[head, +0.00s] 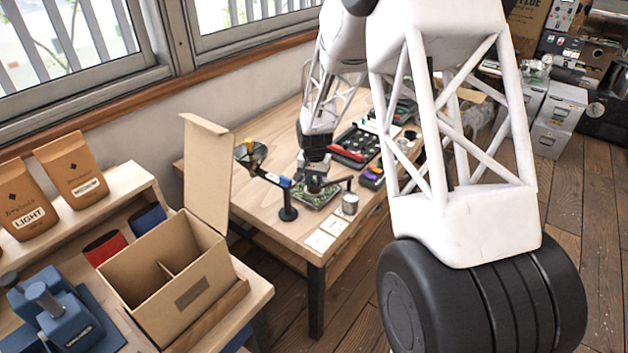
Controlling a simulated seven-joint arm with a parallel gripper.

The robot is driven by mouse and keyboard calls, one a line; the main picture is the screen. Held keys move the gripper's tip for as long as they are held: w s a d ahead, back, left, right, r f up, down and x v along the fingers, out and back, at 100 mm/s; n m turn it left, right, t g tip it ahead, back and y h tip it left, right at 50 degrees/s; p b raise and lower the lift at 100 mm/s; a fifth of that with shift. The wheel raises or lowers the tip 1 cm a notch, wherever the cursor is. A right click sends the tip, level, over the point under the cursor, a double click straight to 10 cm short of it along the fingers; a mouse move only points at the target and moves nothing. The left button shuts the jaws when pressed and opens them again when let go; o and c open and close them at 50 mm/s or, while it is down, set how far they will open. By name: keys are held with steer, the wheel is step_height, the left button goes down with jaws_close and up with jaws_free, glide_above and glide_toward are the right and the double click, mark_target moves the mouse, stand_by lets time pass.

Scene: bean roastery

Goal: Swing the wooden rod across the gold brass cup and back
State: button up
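My gripper (315,172) points down at the front part of the wooden workbench, seen small and from behind my own arm. Its fingertips are too small and dark to tell whether they are open or hold anything. Just below it is a green patterned tray or board (318,199). A short dark bar (343,182) sticks out to the right of the gripper; I cannot tell whether it is the wooden rod. I cannot make out the gold brass cup for certain; the gripper hides part of this spot.
A black stand with a blue top (287,212) is close left of the gripper. A silver tin (350,204) stands to the right. Pale cards (320,240) lie at the workbench's front edge (300,252). An open cardboard box (205,295) stands on the nearer table.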

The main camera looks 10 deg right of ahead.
jaws_close()
steer(key=shift+w, duration=0.2)
steer(key=w+d+m, duration=0.4)
steer(key=w+m, duration=0.9)
steer(key=w, duration=0.1)
steer(key=shift+w, duration=0.15)
stand_by(0.4)
steer(key=o, duration=0.7)
jaws_free()
